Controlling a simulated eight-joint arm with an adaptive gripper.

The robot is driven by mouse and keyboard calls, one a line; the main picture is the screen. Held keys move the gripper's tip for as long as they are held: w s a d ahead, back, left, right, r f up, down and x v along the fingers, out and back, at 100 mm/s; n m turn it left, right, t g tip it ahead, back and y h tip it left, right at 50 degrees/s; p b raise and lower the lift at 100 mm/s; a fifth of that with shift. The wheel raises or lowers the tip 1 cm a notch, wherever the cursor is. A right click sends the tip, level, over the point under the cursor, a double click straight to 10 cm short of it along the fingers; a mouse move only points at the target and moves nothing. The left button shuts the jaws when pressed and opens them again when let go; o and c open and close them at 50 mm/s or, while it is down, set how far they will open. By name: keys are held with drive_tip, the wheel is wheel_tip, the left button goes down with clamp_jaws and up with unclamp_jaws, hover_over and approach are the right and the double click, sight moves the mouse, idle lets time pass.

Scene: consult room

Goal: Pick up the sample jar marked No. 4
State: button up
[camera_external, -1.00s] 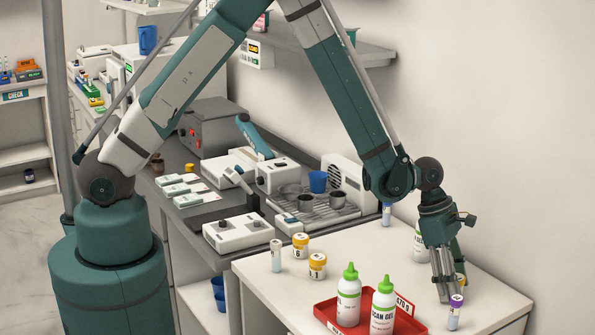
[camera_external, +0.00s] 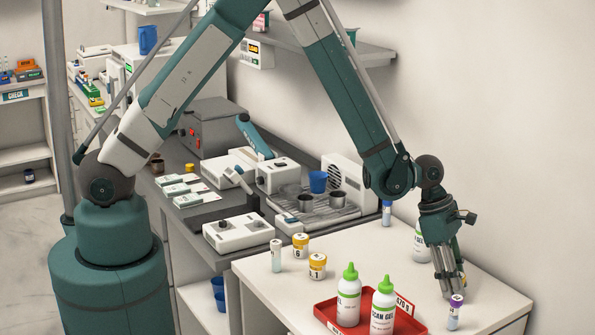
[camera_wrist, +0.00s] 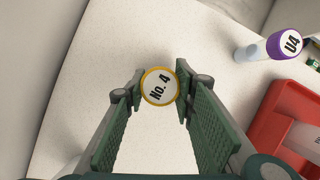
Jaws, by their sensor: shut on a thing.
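The sample jar marked No. 4 (camera_wrist: 159,87) shows its white lid top with a yellow rim in the wrist view. It stands between the two green finger pads of my gripper (camera_wrist: 158,92), which are shut on it. In the external view my gripper (camera_external: 449,287) points down at the right part of the white table, and the fingers largely hide the jar there. I cannot tell whether the jar touches the table.
A purple-capped tube marked U4 (camera_wrist: 284,44) stands close by. A red tray (camera_external: 326,312) holds white bottles with green caps. Two yellow-lidded jars, one here (camera_external: 301,246) and one here (camera_external: 317,266), stand to the left. A white bottle (camera_external: 421,243) stands behind my gripper.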

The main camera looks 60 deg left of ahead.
drive_tip(key=shift+r+b, duration=0.55)
drive_tip(key=shift+r, duration=4.2)
